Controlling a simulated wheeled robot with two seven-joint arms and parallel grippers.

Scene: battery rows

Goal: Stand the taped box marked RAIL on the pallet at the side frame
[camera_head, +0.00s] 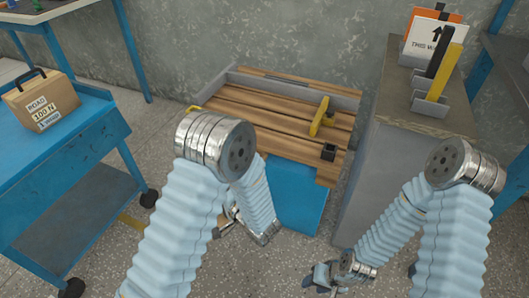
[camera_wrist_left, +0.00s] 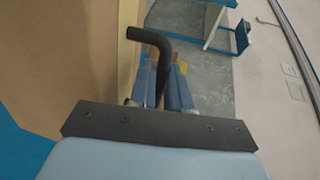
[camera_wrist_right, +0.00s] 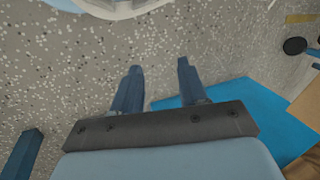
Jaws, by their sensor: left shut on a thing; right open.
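The wooden pallet (camera_head: 262,107) lies in the middle of the head view, with a grey side frame (camera_head: 290,86) along its back and left edges. My left gripper (camera_head: 228,222) is low in front of it, partly behind my arm. In the left wrist view its fingers are shut on a black handle (camera_wrist_left: 152,45) beside a large tan box (camera_wrist_left: 60,60). No marking shows on that box, and the head view does not show it clearly. My right gripper (camera_head: 325,275) is open and empty above the floor; its spread fingers show in the right wrist view (camera_wrist_right: 158,82).
A tan box marked ROAD (camera_head: 42,98) with a black handle stands on a blue cart (camera_head: 92,125) at left. A yellow clamp (camera_head: 321,117) and a black block (camera_head: 329,152) sit on the pallet's right side. A grey cabinet (camera_head: 385,150) with a sign (camera_head: 426,40) stands at right.

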